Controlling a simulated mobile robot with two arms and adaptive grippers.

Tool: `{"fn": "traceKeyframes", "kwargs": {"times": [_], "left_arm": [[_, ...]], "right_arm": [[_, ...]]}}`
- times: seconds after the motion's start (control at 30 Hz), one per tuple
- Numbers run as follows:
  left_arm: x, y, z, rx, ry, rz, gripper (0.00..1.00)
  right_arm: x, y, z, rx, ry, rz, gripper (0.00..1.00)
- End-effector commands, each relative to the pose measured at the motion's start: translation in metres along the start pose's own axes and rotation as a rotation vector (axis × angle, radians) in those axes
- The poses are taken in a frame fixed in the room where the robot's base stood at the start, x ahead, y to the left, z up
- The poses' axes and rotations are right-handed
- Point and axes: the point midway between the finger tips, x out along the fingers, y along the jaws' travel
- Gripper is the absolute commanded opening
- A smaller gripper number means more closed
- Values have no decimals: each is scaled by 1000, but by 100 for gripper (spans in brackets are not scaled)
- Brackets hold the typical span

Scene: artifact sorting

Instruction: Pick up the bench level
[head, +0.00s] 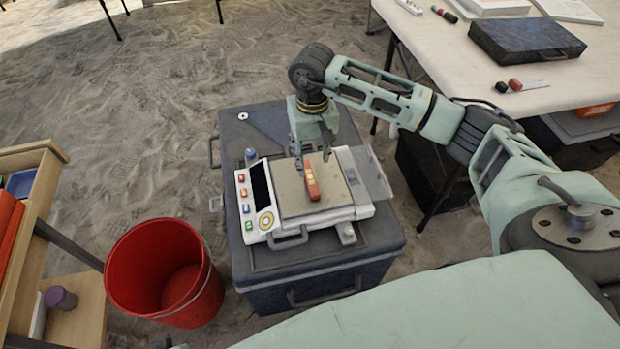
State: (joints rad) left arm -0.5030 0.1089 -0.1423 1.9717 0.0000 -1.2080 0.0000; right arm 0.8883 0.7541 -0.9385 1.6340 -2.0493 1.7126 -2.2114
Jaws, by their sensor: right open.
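The bench level (312,180) is a small red bar with yellow parts. It lies on the square grey plate of a white scale (283,197) in the head view. My right gripper (313,153) is open and hangs directly above the far end of the level, pointing down. Whether its fingers reach around the level or stay above it, I cannot tell. My left gripper is not in view.
The scale stands on a dark grey case (250,264). A red bucket (143,262) stands left of it on sandy ground, beside a wooden shelf (28,158). A white table (433,40) at the upper right carries a dark box (525,40) and small tools.

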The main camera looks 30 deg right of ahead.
Motion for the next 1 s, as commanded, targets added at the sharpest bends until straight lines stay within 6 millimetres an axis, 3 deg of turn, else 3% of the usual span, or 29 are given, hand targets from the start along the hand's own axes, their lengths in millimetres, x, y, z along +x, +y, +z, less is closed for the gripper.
{"fn": "traceKeyframes", "kwargs": {"times": [0.5, 0.8, 1.0], "left_arm": [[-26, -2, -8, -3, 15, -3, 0], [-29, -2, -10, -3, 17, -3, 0], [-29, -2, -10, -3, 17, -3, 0]], "right_arm": [[68, -6, 1, 0, -4, -3, 42], [72, -6, 1, 0, -2, -5, 42], [71, -6, 1, 0, -2, -4, 25]]}}
